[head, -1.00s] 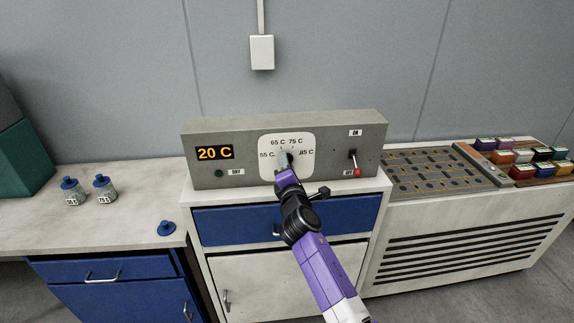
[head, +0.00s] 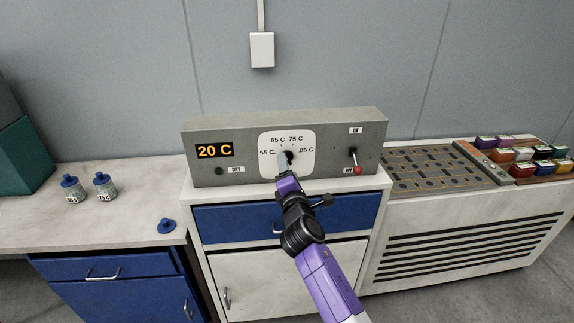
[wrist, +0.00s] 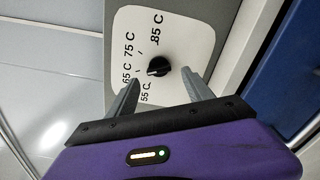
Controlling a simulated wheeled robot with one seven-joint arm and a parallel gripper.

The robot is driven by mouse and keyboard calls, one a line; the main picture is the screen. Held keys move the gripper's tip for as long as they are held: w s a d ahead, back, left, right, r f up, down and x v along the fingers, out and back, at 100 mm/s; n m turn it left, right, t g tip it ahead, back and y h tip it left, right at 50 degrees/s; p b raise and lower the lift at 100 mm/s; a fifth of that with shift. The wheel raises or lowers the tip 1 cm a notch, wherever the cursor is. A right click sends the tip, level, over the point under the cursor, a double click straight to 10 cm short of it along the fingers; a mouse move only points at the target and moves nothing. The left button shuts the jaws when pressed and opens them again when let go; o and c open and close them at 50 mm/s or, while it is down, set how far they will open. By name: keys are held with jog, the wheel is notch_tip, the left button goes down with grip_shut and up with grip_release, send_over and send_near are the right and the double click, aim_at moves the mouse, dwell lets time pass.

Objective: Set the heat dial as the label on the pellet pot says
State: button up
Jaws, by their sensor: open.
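The black heat dial (wrist: 158,67) sits on a white plate (head: 304,166) marked 55 C, 65 C, 75 C and 85 C. In the head view the dial (head: 289,155) is partly hidden by my gripper (head: 284,162). In the wrist view my gripper (wrist: 162,92) is open, its two grey fingers apart just short of the dial, with nothing between the tips. Where the dial points is hard to tell. The orange display (head: 214,151) reads 20 C. Two small labelled pots with blue lids, one left (head: 73,189) and one right (head: 105,187), stand on the left counter; their labels are too small to read.
A red-tipped lever (head: 356,168) is down by the OFF label, right of the dial. A loose blue lid (head: 166,226) lies on the left counter. A perforated plate (head: 430,168) and several coloured containers (head: 522,155) are on the right bench.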

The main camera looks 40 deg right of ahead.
jog(key=shift+v, duration=2.15)
jog(key=s+a+f+m+t+y+b, duration=0.15)
jog(key=s+a+m+t+y, duration=0.35)
jog(key=s+a+m, duration=0.8)
jog(key=s+a+f+m+g+y, duration=0.1)
jog(key=s+a, duration=0.2)
jog(key=s, duration=0.7)
jog(key=s+a+f+m+g+y+b, duration=0.1)
jog(key=s+a, duration=0.3)
jog(key=s, duration=0.7)
jog(key=s+a+f+m+g+y, duration=0.1)
jog(key=s+a+f+g+y, duration=0.1)
jog(key=s, duration=0.9)
jog(key=shift+a+f+g+y+b, duration=0.35)
jog(key=shift+a+g+y, duration=0.2)
jog(key=shift+a, duration=0.25)
